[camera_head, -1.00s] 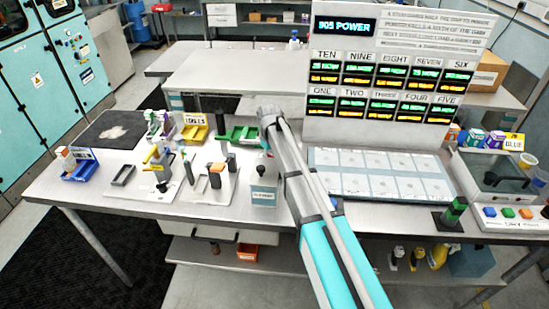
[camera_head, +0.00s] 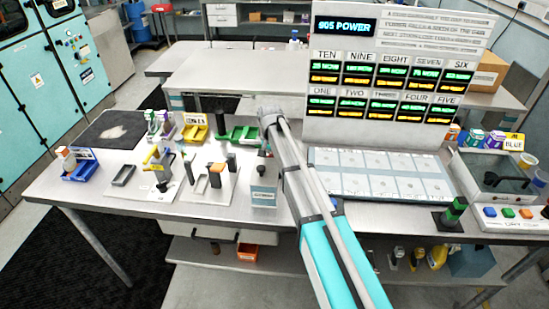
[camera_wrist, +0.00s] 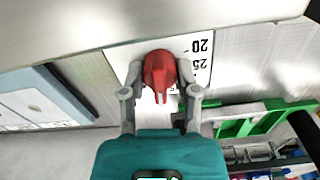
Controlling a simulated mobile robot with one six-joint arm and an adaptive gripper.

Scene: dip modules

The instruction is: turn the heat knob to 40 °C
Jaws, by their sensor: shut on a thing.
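The red heat knob (camera_wrist: 159,72) shows in the wrist view on a white plate with a printed scale (camera_wrist: 201,57). The marks 20 and 25 can be read, upside down, at the right of the knob; other marks are hidden behind the knob and my gripper. My gripper (camera_wrist: 160,88) has one finger on each side of the knob and is shut on it. I cannot read exactly which mark the knob points at. In the head view my arm covers the gripper, and the grey box (camera_head: 264,192) with a label stands just below its end.
A green tray (camera_head: 238,133) and a yellow bin (camera_head: 195,127) lie behind the work area; the green tray also shows in the wrist view (camera_wrist: 236,127). A blue bin (camera_head: 82,170) is at the left. A display board (camera_head: 400,70) and a white panel grid (camera_head: 380,175) stand at the right.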

